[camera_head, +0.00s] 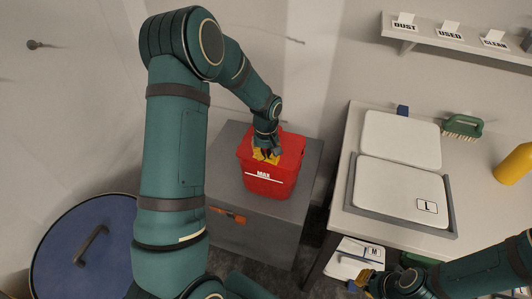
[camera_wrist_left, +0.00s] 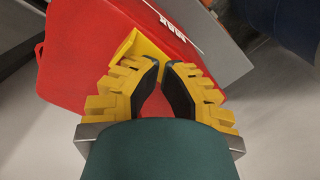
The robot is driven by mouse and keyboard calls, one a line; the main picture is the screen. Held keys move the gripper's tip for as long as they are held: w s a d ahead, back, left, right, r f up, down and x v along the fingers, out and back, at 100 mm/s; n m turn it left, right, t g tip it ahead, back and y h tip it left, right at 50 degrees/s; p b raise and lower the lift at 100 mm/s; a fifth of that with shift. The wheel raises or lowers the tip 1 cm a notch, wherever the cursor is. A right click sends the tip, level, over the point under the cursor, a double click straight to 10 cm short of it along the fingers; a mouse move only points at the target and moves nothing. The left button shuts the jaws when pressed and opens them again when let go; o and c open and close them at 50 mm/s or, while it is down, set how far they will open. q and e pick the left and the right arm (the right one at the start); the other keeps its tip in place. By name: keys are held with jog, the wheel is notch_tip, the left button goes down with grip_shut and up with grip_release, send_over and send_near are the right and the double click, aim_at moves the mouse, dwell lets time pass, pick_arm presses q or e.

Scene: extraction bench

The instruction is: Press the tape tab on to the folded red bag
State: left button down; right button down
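The red bag (camera_head: 270,180) is a boxy red shape marked MAX with a white line, standing on a grey cabinet; its red surface fills much of the left wrist view (camera_wrist_left: 75,50). A yellow tab (camera_wrist_left: 146,48) lies against the red surface, just beyond the left fingertips. My right gripper (camera_head: 369,279) is at the bottom, partly hidden, far from the bag.
The grey cabinet (camera_head: 230,230) carries the bag. A blue round lid (camera_head: 85,245) is at lower left. On the right, a bench holds white panels (camera_head: 402,139), a green brush (camera_head: 463,126) and a yellow cylinder (camera_head: 514,165). A labelled shelf (camera_head: 450,40) is above.

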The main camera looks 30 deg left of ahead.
pick_arm(q)
jog(key=shift+f+b, duration=0.4)
jog(key=shift+f, duration=0.05)
dwell(1.2)
jog(key=shift+r+p, duration=2.35)
jog(key=shift+r, duration=1.2)
